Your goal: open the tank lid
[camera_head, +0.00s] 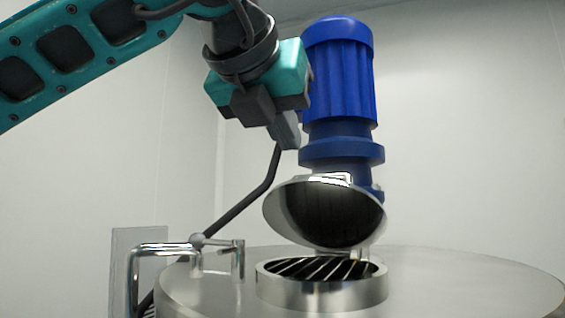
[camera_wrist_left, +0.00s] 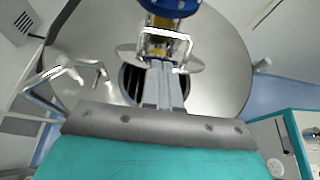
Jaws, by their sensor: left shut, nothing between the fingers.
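The round metal tank lid (camera_head: 325,212) is tilted up on its hinge at the back of the opening, its dark underside facing forward. Below it the tank opening (camera_head: 322,292) is uncovered and shows a grate of metal bars. My left gripper (camera_head: 287,137) is above and left of the lid, in front of the blue motor, with its fingers shut and empty. In the left wrist view the closed fingers (camera_wrist_left: 163,70) overlap the lid (camera_wrist_left: 128,56), near its bright metal handle (camera_wrist_left: 166,33). I cannot tell whether they touch. My right gripper is out of view.
A tall blue motor (camera_head: 338,85) stands on the tank behind the lid. The steel tank top (camera_head: 460,280) is bare at right. A bent metal rail (camera_head: 155,248) and a dark pipe (camera_head: 250,198) stand at left.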

